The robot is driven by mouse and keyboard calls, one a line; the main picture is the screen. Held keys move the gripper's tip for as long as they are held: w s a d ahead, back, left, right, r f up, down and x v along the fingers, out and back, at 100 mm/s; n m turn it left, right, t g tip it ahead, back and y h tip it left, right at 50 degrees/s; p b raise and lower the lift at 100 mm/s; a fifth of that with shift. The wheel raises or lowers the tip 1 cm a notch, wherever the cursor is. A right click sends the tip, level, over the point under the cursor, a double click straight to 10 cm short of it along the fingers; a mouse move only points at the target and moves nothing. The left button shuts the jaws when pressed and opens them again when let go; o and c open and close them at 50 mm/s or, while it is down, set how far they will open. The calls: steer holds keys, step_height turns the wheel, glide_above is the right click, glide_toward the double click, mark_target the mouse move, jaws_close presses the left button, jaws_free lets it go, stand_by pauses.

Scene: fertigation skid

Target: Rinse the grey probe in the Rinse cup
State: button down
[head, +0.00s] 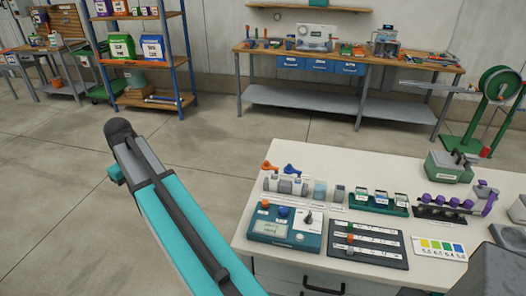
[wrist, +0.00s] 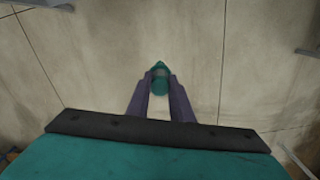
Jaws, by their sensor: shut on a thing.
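My gripper (wrist: 160,90) has two purple fingers in the wrist view, shut on a small teal thing (wrist: 160,84). I cannot tell what this thing is. In the head view my gripper is not clearly visible; my teal arm is left of the white bench. On the bench, an orange-topped piece (head: 268,167) and a blue-topped piece (head: 292,170) stand in the back-left row. Small bluish-grey cups (head: 320,189) stand right of them. Their labels are too small to read, so I cannot tell which is the Rinse cup. I cannot make out the grey probe for sure.
The white bench (head: 420,285) carries a teal meter box (head: 270,232), a dark panel (head: 370,262), a green rack of jars (head: 378,208), a purple-capped rack (head: 447,214), a colour card (head: 440,247) and a green case (head: 449,170). Open floor lies left of it.

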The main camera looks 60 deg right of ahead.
steer(key=s+d+m+p, duration=0.1)
steer(key=s+d+m, duration=0.3)
steer(key=d, duration=0.6)
steer(key=s+d+r+m, duration=0.1)
steer(key=s+d+m, duration=0.3)
steer(key=d, duration=0.7)
steer(key=s+d+m+p, duration=0.1)
steer(key=s+d+m, duration=0.1)
steer(key=s+d, duration=0.6)
steer(key=s+d+m+p, duration=0.1)
steer(key=s+d+m, duration=0.9)
steer(key=s+d, duration=1.2)
steer(key=s, duration=0.3)
steer(key=shift+s+d+r+m+p, duration=0.2)
steer(key=shift+d+r+m+p, duration=0.1)
steer(key=shift+d+r, duration=0.1)
steer(key=shift+f, duration=0.25)
step_height(320, 180, down, 8)
steer(key=b, duration=0.3)
steer(key=shift+r+b, duration=0.25)
steer(key=shift+b, duration=0.05)
